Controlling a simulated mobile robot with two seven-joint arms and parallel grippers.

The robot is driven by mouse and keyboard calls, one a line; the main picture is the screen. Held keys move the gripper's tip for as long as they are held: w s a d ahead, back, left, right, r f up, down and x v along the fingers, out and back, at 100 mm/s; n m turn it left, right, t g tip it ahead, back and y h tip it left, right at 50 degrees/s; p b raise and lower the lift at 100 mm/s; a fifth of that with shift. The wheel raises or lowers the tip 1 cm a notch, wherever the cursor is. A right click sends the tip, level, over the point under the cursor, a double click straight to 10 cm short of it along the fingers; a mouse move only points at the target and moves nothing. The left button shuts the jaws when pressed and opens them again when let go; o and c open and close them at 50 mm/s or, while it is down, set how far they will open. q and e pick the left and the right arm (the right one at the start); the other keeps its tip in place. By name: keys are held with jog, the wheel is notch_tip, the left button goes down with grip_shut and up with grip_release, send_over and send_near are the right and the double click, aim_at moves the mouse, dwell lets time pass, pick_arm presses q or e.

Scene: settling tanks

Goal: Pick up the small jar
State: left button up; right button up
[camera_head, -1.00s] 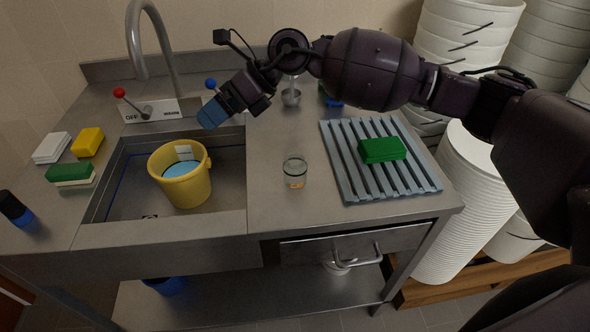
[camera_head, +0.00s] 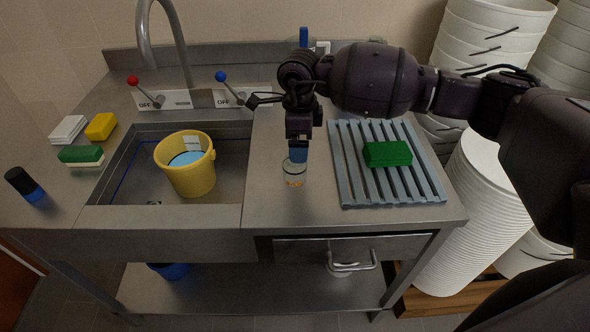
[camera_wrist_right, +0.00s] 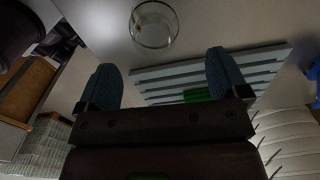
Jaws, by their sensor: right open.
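The small jar (camera_head: 294,178) is clear glass with an orange mark low on its side. It stands upright on the steel counter between the sink and the ribbed rack. My right gripper (camera_head: 299,154) points down just above and behind the jar, and its blue fingertips overlap the jar's rim in the head view. In the right wrist view the gripper (camera_wrist_right: 162,60) is open with nothing between its fingers, and the jar (camera_wrist_right: 154,25) lies beyond the fingertips at the top. Whether the fingers touch the jar I cannot tell. My left gripper is not in view.
A grey ribbed rack (camera_head: 344,185) with a green block (camera_head: 388,154) lies right of the jar. A yellow bucket (camera_head: 190,178) stands in the sink at left. The tap (camera_head: 183,48) rises behind. Sponges and a black-and-blue object (camera_head: 24,186) lie at far left.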

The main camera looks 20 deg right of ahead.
aim_at(295, 167)
jog(key=f, duration=0.5)
jog(key=a+f, duration=0.1)
jog(key=f, duration=0.2)
jog(key=shift+s+f+p, duration=0.15)
jog(key=shift+p, duration=0.15)
jog(key=shift+d, duration=0.1)
jog(key=c, duration=1)
jog(key=shift+c, duration=0.2)
notch_tip(295, 167, up, 20)
jog(key=shift+b, duration=0.35)
